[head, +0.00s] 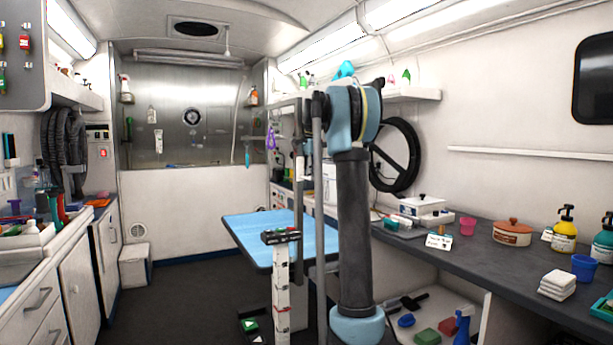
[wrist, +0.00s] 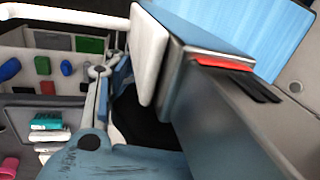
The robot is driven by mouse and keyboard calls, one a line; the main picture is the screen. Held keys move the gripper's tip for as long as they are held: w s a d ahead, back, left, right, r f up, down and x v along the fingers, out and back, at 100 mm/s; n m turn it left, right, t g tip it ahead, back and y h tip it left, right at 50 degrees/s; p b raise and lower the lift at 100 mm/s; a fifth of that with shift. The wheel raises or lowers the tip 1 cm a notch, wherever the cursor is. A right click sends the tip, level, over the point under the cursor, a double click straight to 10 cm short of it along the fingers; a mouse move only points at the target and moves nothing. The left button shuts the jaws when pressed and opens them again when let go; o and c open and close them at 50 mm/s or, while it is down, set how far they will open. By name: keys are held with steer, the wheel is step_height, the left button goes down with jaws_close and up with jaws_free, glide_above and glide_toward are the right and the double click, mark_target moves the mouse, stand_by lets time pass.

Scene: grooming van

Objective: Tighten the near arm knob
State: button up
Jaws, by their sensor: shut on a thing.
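The blue-topped grooming table (head: 262,236) stands in the middle of the van, with upright grey arm posts (head: 299,200) at its near right side. My arm stands in front and hides my gripper in the head view. In the wrist view my gripper (wrist: 120,72) has its jaws shut at the grey metal clamp (wrist: 205,60) beside the blue tabletop (wrist: 225,20). The near arm knob is mostly hidden between the jaws and cannot be made out clearly. A red strip and black parts show on the clamp.
A dark counter (head: 480,262) runs along the right, with a brown pot (head: 512,233), folded white towels (head: 557,285) and pump bottles. A shelf below holds brushes and a spray bottle (head: 463,325). A banded post (head: 281,300) stands before the table.

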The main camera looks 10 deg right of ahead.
stand_by(0.3)
steer(key=o, duration=1)
steer(key=v, duration=1.2)
